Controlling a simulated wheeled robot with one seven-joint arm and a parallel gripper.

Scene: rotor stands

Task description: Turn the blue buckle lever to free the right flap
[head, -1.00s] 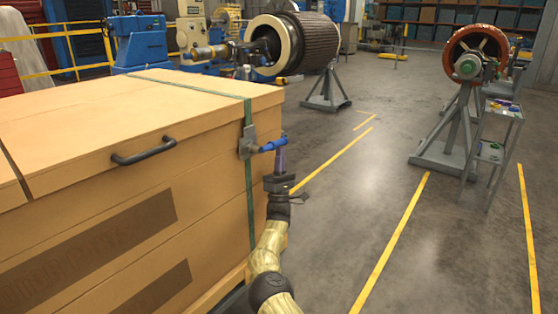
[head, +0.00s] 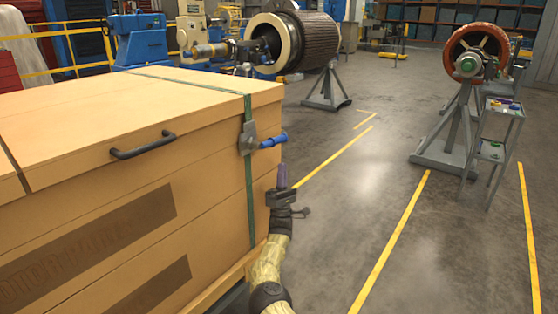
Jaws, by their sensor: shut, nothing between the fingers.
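The blue buckle lever (head: 273,141) sticks out to the right from a grey buckle (head: 248,138) on the crate's front right edge. It points sideways, tilted slightly up at its free end. The buckle sits on a green strap (head: 249,195) that runs over the lid and down the front. My gripper (head: 282,170) points up below the lever's free end, with a visible gap between them. Its purple fingers are together and hold nothing. The crate's lid (head: 130,97) lies flat and closed; I cannot tell which part is the right flap.
The large tan crate (head: 90,215) fills the left, with a black handle (head: 143,146) on its front. Open floor lies to the right of my gripper. Farther off are a rotor on a stand (head: 318,45), an orange-ringed rotor (head: 478,52) and a grey cart (head: 497,130).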

